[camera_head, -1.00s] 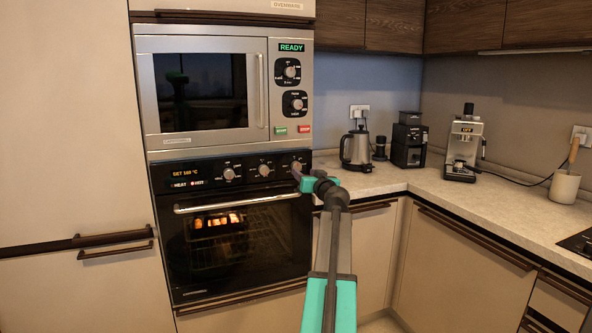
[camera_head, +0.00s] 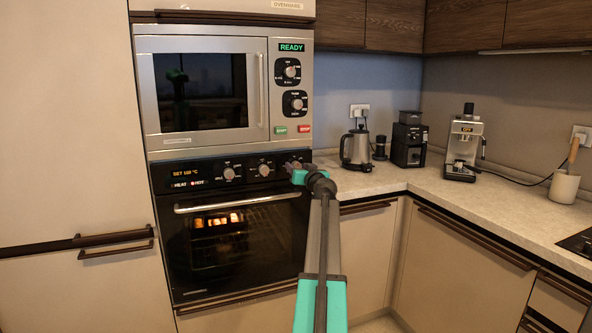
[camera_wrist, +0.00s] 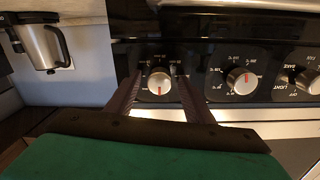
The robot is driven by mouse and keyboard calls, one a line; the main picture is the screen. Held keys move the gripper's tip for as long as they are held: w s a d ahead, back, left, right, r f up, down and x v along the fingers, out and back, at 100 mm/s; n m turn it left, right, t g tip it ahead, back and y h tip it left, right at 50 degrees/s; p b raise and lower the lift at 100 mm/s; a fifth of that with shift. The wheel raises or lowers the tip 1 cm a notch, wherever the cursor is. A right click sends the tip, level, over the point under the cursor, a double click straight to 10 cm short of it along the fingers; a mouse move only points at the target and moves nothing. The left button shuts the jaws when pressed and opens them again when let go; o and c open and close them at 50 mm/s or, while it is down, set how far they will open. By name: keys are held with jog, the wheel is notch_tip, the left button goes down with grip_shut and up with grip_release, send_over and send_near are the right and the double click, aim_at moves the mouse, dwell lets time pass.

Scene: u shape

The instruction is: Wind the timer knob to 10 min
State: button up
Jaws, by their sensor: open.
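The oven's black control panel carries a row of three knobs. The rightmost knob, seemingly the timer knob (camera_wrist: 159,82), is silver with a red mark, and its small scale labels are too blurred to read. In the wrist view it sits between the two dark fingers of my open gripper (camera_wrist: 158,79), with a gap on each side and no clear contact. In the head view my gripper (camera_head: 292,168) is at the panel's right end and largely hides this knob.
The middle knob (camera_wrist: 242,81) is close beside one finger. The oven door handle (camera_head: 235,203) runs below the panel. The microwave (camera_head: 205,90) is above, reading READY. A kettle (camera_head: 356,149) stands on the counter to the right.

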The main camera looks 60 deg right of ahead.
jog(key=shift+c, duration=0.2)
jog(key=c, duration=1)
jog(key=shift+a+f, duration=0.2)
jog(key=shift+a, duration=0.05)
jog(key=shift+r, duration=0.2)
jog(key=shift+d, duration=0.2)
jog(key=shift+w+m, duration=0.1)
jog(key=shift+m, duration=0.2)
